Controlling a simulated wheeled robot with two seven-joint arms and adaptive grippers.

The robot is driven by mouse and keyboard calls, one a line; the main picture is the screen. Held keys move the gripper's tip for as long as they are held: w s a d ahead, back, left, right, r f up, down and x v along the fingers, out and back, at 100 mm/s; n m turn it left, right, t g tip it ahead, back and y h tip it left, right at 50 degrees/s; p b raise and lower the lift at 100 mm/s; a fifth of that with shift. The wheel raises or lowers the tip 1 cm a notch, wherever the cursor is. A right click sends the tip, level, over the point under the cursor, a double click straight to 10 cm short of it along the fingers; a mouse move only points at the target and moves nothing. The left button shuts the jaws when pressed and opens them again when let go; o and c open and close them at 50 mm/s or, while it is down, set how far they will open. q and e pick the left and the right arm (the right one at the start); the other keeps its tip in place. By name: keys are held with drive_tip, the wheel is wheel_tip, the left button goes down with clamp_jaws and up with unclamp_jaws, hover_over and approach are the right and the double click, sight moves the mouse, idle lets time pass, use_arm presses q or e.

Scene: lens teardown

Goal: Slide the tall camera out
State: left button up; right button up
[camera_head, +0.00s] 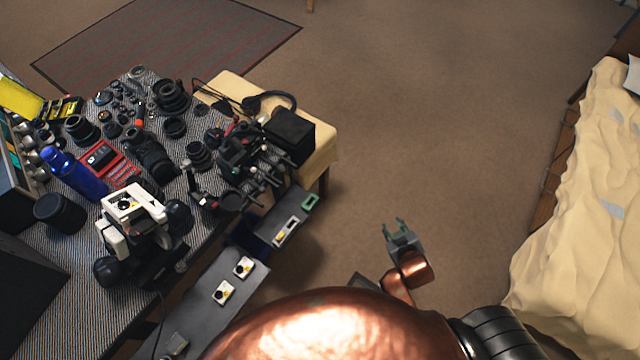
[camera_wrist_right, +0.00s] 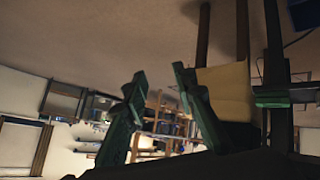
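I cannot tell for sure which item is the tall camera. A bulky white-and-black device (camera_head: 133,206) stands upright near the front of the crowded table. Two small white blocks with dark round spots, a rear one (camera_head: 243,267) and a front one (camera_head: 222,292), sit on a grey surface beside the table. My right gripper (camera_head: 393,224) is open and empty over the floor, right of the table and apart from everything on it. In the right wrist view its two dark green fingers (camera_wrist_right: 158,76) stand apart with nothing between them. My left gripper is not in view.
Lenses and a blue bottle (camera_head: 75,174) crowd the striped table (camera_head: 75,320). A black box (camera_head: 289,134) sits on a cream-topped piece (camera_head: 322,135). A bed (camera_head: 570,220) stands at right. The carpet (camera_head: 430,120) between is clear.

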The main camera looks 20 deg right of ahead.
drive_tip(key=w+a+r+n+t+y, duration=0.1)
drive_tip(key=w+a+r+n+t, duration=0.25)
drive_tip(key=w, duration=0.35)
drive_tip(key=w+a+r+n+t+y, duration=0.2)
drive_tip(key=w+a+r+t, duration=0.1)
drive_tip(key=w+a, duration=0.25)
drive_tip(key=w+a+r+n+y, duration=0.1)
drive_tip(key=a+r+n+y, duration=0.2)
drive_tip(key=a+n+y, duration=0.6)
drive_tip(key=a+r+n+y, duration=0.2)
drive_tip(key=a+n+y, duration=0.25)
drive_tip(key=a, duration=0.95)
drive_tip(key=w+a+r+g+b, duration=0.1)
drive_tip(key=w+a, duration=0.4)
drive_tip(key=shift+w+r+m, duration=0.25)
drive_tip(key=shift+r+m, duration=0.1)
drive_tip(key=shift+m, duration=0.05)
drive_tip(key=shift+y, duration=0.25)
drive_tip(key=shift+c, duration=1)
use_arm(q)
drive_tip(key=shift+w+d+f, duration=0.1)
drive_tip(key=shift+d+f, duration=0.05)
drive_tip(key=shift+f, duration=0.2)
use_arm(e)
clamp_jaws()
